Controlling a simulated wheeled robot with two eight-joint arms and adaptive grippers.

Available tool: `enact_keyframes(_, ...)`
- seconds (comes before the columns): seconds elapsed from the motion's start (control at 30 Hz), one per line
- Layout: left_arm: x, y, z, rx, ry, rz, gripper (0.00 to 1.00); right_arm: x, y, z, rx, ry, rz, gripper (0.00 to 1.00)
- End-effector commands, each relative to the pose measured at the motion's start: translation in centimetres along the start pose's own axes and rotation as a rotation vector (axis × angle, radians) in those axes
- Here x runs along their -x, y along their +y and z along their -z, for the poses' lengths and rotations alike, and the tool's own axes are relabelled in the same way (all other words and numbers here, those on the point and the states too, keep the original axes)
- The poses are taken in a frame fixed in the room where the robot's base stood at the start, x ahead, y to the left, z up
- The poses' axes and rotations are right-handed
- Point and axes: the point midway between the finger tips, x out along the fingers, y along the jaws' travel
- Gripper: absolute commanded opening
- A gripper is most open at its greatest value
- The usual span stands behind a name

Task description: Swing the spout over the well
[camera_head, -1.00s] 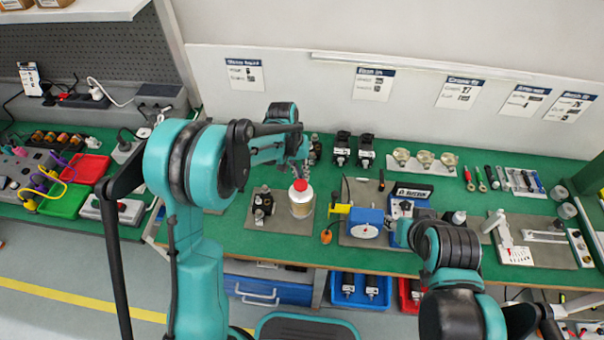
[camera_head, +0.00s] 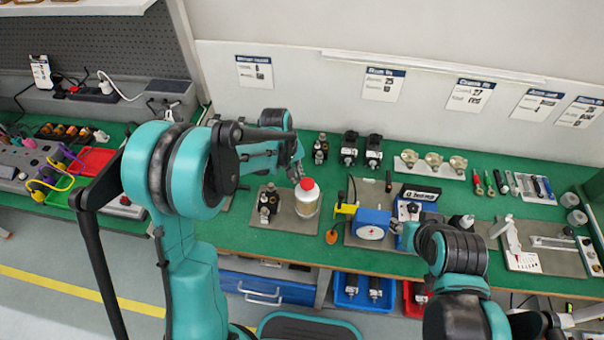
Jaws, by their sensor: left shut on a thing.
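A white bottle with a red cap (camera_head: 308,197) stands upright on a grey mat (camera_head: 296,228) on the green bench. A small black fixture (camera_head: 268,200) stands just left of it. My left gripper (camera_head: 296,172) is just above and left of the red cap, shut on a small part that I take to be the spout. The spout's shape and the well are too small or hidden to make out. My right arm comes in at the lower right. Its gripper (camera_head: 407,235) is mostly hidden behind its wrist, near a blue gauge box (camera_head: 372,225).
Black motor-like units (camera_head: 361,150) and a white tray of round brass parts (camera_head: 432,162) stand at the back. Hand tools lie at the right. A black-and-white sign box (camera_head: 418,193) stands behind my right gripper. Bare green bench shows behind the bottle.

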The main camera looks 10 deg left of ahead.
Motion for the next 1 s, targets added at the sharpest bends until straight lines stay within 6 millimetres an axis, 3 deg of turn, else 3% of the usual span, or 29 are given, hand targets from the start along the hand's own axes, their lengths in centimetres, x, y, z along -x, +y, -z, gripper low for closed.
enact_keyframes(0.5, 0.6, -3.4, -1.2, 0.479, 0.096, 0.001, 0.0, -0.5, 0.0, -0.3, 0.0, 0.0, 0.0, 0.4)
enact_keyframes(1.0, 1.0, -5.4, -3.3, 0.875, 0.174, 0.002, 0.0, -0.7, 0.0, -0.5, 0.0, 0.0, 0.0, 0.4)
